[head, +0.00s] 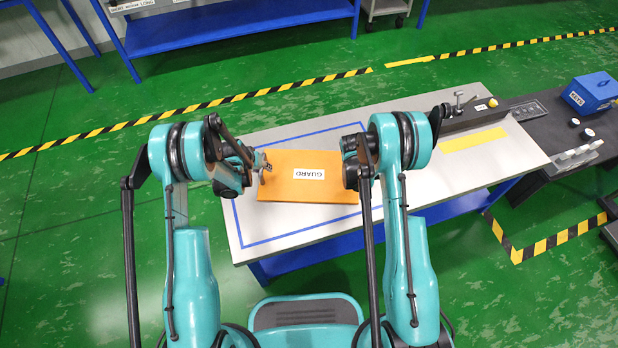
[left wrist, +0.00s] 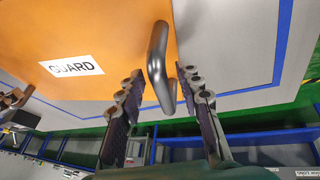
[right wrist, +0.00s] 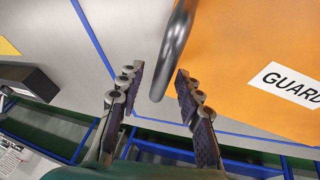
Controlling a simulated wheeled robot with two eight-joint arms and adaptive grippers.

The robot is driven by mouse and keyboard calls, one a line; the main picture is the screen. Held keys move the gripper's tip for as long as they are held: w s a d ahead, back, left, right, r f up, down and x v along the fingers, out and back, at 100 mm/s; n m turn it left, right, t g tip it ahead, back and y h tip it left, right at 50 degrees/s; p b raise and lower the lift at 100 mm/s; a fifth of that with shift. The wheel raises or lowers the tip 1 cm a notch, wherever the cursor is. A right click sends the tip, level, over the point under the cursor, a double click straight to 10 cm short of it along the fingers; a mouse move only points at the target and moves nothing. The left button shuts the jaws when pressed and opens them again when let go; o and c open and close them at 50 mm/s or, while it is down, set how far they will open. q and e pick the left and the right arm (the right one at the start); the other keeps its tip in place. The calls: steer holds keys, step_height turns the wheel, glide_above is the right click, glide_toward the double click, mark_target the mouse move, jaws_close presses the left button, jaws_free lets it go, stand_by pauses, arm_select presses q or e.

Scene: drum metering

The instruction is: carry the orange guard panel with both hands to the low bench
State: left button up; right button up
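The orange guard panel (head: 310,188) lies flat on a light grey table top (head: 463,178), inside a blue tape outline, with a white GUARD label. It has a metal bar handle at each side. My left gripper (head: 262,167) is at the panel's left edge. In the left wrist view its fingers (left wrist: 160,88) are open, one on each side of the left handle (left wrist: 158,62). My right gripper (head: 352,165) is at the panel's right edge. In the right wrist view its fingers (right wrist: 158,76) are open with the right handle (right wrist: 175,45) between them. Finger contact cannot be told.
A dark fixture (head: 462,113) and a yellow strip (head: 473,140) are on the table's right part. A dark side table (head: 570,135) with a blue box (head: 590,92) stands at right. Blue benches (head: 240,25) are at the back. Striped floor tape (head: 190,108) crosses open green floor.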

arm_select(q)
steer(key=v, duration=1.2)
arm_select(e)
steer(key=v, duration=1.2)
